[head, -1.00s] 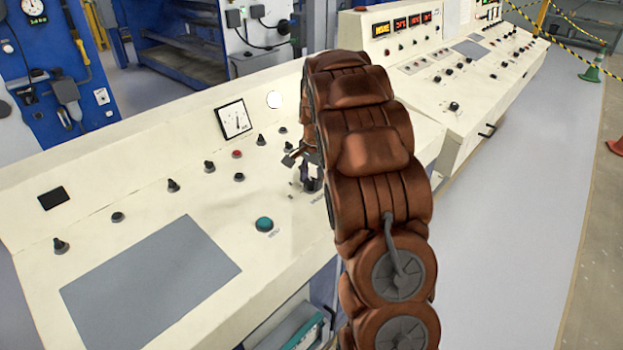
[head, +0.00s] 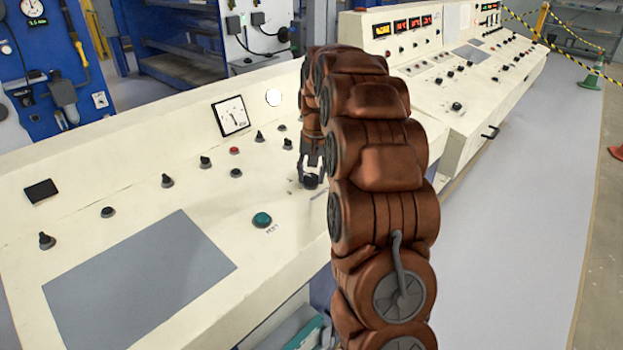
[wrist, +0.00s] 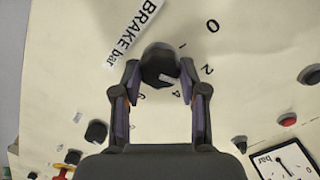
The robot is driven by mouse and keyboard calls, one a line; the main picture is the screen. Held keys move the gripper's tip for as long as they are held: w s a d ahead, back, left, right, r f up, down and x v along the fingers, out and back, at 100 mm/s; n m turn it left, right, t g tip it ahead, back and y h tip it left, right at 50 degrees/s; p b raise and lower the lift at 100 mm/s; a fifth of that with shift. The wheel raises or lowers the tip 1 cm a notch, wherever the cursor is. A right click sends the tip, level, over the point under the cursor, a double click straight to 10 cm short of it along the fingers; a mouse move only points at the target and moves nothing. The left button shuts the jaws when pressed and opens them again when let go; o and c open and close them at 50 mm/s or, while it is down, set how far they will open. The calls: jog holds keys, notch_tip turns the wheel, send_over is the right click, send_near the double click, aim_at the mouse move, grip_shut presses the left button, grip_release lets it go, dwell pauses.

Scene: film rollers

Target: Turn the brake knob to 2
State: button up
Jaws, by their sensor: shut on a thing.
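The brake knob (wrist: 160,62) is black and sits on the cream console panel, below the "BRAKE bar" label (wrist: 135,32) in the wrist view. My gripper (wrist: 161,76) is shut on the knob, one finger on each side. In the head view my gripper (head: 312,177) points down at the panel, and the knob is mostly hidden by it.
A needle gauge (head: 231,116) is on the console's raised back. A red button (head: 234,150) and several black knobs stand left of my gripper. A green button (head: 262,220) and a grey plate (head: 140,285) lie nearer. Open floor (head: 510,230) is at right.

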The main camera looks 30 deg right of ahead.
aim_at(314, 178)
jog(key=shift+n, duration=0.7)
jog(key=shift+b, duration=0.3)
jog(key=o, duration=1.1)
jog(key=shift+o, duration=0.2)
notch_tip(314, 178, up, 12)
jog(key=s, duration=0.1)
jog(key=shift+d, duration=0.15)
jog(key=shift+s, duration=0.15)
